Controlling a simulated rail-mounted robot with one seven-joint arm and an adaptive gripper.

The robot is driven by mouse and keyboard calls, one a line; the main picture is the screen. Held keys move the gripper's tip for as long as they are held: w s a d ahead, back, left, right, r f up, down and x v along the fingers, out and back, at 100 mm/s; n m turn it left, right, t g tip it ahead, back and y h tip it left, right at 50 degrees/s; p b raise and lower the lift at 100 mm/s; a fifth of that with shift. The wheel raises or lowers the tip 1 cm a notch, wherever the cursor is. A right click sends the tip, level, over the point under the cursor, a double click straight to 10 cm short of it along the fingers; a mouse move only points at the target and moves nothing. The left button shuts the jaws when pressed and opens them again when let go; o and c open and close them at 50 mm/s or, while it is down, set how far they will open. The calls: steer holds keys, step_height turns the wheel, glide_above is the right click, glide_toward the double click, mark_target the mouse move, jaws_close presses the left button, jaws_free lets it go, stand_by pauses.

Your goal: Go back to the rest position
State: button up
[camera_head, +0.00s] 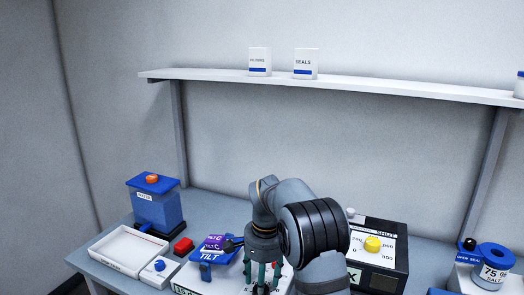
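My gripper (262,281) hangs down at the bottom middle of the head view, with its teal fingers pointing at the bench. It is over a white device with a dial face, just right of the blue TILT stand (212,256). The finger tips are at the lower edge of the picture, so I cannot tell whether they are apart or closed, or whether anything is between them. My arm bends above it and hides part of the bench.
On the bench stand a blue container (157,207) with an orange knob, a white tray (104,262), a red button block (184,246), a black-and-white box with a yellow knob (373,244) and a blue-topped salt jar (493,267). A wall shelf (390,90) holds two small white boxes.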

steer(key=shift+f, duration=0.7)
steer(key=shift+r, duration=0.1)
